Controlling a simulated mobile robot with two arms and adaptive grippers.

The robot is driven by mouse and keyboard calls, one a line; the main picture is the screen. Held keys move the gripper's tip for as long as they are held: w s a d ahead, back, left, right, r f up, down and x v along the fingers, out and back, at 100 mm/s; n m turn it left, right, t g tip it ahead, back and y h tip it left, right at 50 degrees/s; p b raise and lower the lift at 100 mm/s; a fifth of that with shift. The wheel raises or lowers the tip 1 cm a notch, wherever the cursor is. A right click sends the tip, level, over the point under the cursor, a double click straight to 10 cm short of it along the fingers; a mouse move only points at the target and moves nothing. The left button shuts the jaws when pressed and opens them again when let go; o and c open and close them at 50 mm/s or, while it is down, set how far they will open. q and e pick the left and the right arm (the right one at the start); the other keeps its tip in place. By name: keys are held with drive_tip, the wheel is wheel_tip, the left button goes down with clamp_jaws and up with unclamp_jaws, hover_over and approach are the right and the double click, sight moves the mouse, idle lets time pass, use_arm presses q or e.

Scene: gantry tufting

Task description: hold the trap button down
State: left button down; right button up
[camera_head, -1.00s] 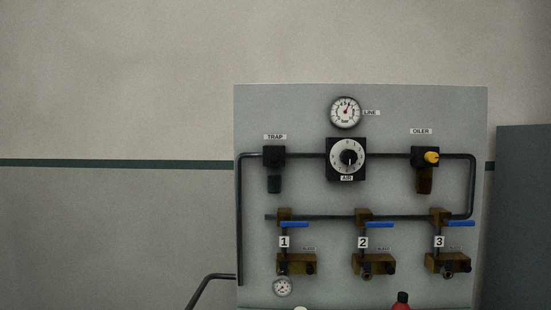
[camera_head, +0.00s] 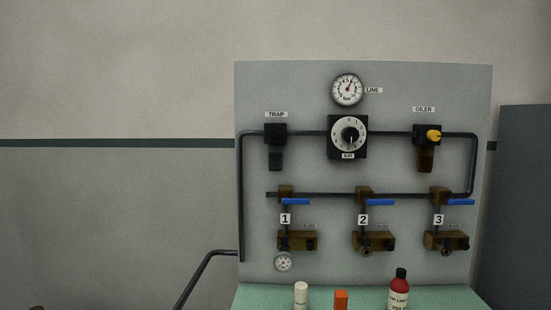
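The trap (camera_head: 275,134) is a black block on the pipe at the panel's upper left, under a TRAP label (camera_head: 276,114). A dark bowl (camera_head: 275,160) hangs below the block. I cannot make out a separate button on it at this size. Nothing touches the trap. Neither of my grippers shows in the head view.
The grey panel (camera_head: 400,75) also carries a line gauge (camera_head: 347,90), an air dial (camera_head: 349,134), an oiler (camera_head: 427,135) and three blue-handled valves. A green bench top (camera_head: 440,295) below holds a white bottle (camera_head: 301,296), an orange box (camera_head: 341,300) and a red bottle (camera_head: 399,290).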

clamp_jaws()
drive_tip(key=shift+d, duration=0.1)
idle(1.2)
